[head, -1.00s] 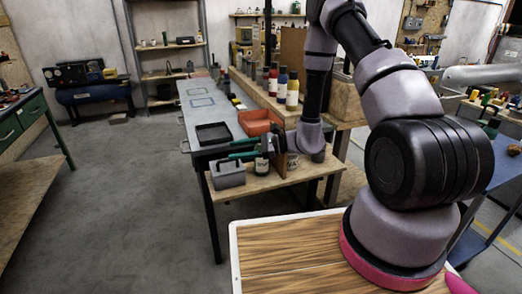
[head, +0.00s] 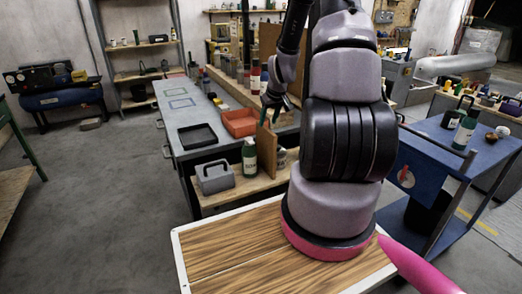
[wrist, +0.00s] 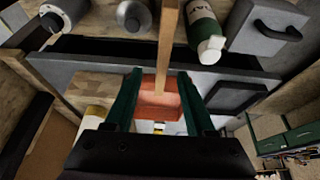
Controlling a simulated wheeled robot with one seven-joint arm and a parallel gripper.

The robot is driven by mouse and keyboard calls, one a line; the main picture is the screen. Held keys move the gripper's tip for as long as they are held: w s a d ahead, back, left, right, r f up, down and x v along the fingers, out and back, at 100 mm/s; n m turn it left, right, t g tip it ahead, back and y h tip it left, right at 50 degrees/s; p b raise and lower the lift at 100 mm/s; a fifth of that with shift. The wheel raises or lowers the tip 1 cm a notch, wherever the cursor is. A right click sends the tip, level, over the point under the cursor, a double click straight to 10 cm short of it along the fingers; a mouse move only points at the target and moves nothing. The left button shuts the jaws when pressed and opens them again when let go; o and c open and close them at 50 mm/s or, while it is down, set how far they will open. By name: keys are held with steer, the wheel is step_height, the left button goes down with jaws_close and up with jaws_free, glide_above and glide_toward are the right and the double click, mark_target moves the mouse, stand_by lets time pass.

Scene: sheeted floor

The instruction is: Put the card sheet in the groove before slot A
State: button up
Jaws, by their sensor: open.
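A thin brown card sheet (head: 266,151) stands upright on the wooden ledge in the head view, beside a green bottle. In the wrist view the sheet (wrist: 168,38) is seen edge-on as a tan strip coming down between my fingers. My gripper (head: 272,105) is at the sheet's top edge. Its two green fingers stand apart, one on each side of the strip in the wrist view (wrist: 160,98); I see no finger pressed on it. I cannot make out the groove or slot A.
The green bottle (head: 249,158) and a grey caddy (head: 214,177) stand left of the sheet. An orange bin (head: 239,123) and a black tray (head: 197,137) are on the grey bench behind. A blue cart (head: 428,155) is at right. Floor at left is clear.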

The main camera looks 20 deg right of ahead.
mark_target(265, 136)
steer(key=x, duration=0.3)
steer(key=shift+a+f, duration=0.1)
steer(key=shift+f, duration=0.05)
steer(key=shift+s+x, duration=0.15)
steer(key=shift+x, duration=1.2)
steer(key=shift+s+x, duration=0.2)
steer(key=shift+x, duration=1.15)
steer(key=shift+a+f, duration=0.1)
steer(key=shift+f, duration=0.3)
jaws_close()
